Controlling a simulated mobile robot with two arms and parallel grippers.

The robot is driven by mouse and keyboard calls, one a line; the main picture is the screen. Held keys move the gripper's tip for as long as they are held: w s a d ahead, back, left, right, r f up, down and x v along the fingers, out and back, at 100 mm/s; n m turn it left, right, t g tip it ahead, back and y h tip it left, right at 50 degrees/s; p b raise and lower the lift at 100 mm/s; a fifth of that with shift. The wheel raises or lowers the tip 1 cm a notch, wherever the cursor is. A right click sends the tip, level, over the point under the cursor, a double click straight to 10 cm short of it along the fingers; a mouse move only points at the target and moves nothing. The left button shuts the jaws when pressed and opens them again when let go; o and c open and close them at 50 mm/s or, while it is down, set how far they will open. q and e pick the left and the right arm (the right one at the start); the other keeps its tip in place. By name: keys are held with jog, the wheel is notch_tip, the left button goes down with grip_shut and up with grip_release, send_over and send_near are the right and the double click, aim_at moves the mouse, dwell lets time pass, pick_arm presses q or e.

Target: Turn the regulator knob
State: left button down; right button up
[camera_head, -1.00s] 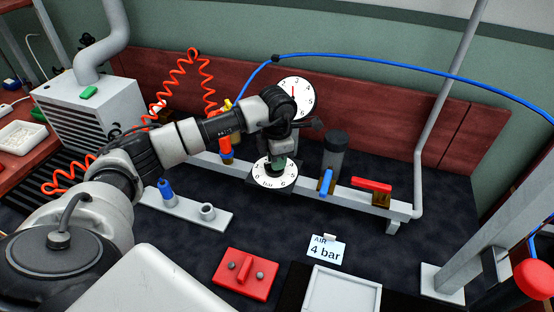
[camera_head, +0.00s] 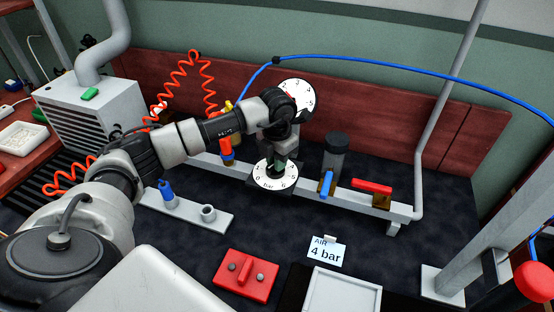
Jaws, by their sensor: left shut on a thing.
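The regulator's white dial plate (camera_head: 276,183) with black numbers sits on the grey rail in the middle of the head view. My left gripper (camera_head: 279,163) points down over the dial and is shut on the regulator knob, which it mostly hides. A round white gauge (camera_head: 304,95) stands behind, partly covered by my left wrist; its needle is hard to read. My right gripper is not in view.
On the rail are a blue-handled valve (camera_head: 326,184), a dark cylinder (camera_head: 336,153) and a red-handled valve (camera_head: 372,187). A red block (camera_head: 246,273) and a light tray (camera_head: 343,291) lie in front. A grey post stands at right.

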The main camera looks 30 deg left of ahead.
pick_arm(q)
jog(key=c, duration=1.1)
grip_release()
jog(key=shift+r, duration=0.1)
notch_tip(320, 180, up, 11)
jog(key=shift+f+b, duration=0.2)
jog(key=shift+b, duration=0.15)
